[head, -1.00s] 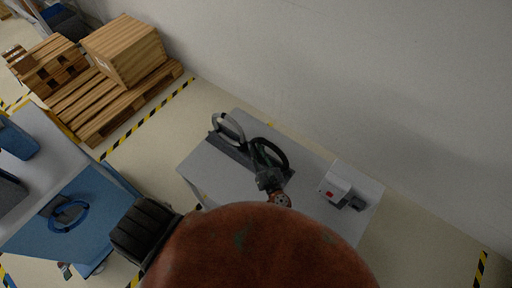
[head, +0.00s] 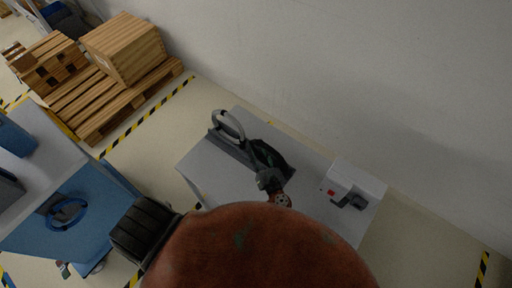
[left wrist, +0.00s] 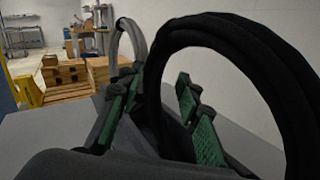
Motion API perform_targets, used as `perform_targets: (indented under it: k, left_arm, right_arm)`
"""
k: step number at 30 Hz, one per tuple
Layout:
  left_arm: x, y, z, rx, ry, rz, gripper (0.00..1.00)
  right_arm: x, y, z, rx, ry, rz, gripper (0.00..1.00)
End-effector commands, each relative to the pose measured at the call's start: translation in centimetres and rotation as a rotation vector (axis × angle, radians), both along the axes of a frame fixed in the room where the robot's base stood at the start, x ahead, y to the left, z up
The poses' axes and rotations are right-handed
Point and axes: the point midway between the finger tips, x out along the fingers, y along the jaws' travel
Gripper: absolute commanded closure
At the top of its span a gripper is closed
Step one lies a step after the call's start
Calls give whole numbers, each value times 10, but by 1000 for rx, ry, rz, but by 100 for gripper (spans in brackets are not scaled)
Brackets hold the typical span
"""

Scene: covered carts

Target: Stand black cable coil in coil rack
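The black cable coil (head: 272,157) is at the dark grey coil rack (head: 228,146) on the grey cart. In the left wrist view the coil (left wrist: 222,28) is a large upright arch. In the head view it looks lower and flatter, partly hidden by my gripper. My left gripper (left wrist: 158,110) has its green-padded fingers spread, with one side of the coil passing between them. It also shows in the head view (head: 268,172). The coil's foot and its seat in the rack are hidden. A grey coil (head: 230,124) stands in the rack beside it. My right gripper is not in view.
A white box with a red button (head: 350,186) sits on the cart's right part. A blue-topped cart with a blue coil (head: 68,214) stands at left. Pallets with wooden crates (head: 125,48) are behind. The wall runs close behind the grey cart (head: 210,178).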

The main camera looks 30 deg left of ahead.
Motion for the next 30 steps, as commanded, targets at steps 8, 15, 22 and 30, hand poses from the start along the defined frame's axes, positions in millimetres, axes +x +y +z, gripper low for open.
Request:
perform_targets:
  k: [8, 15, 22, 30]
  left_arm:
    - [0, 0, -2, 0, 4, 0, 61]
    - [-11, -14, -4, -3, 5, -2, 61]
    - [-36, -43, -7, -3, 7, -2, 61]
    - [-48, -58, -6, 0, 2, -1, 61]
  right_arm:
    - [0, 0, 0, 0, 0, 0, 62]
    - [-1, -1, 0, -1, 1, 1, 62]
    - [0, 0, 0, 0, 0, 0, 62]
    - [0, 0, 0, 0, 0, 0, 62]
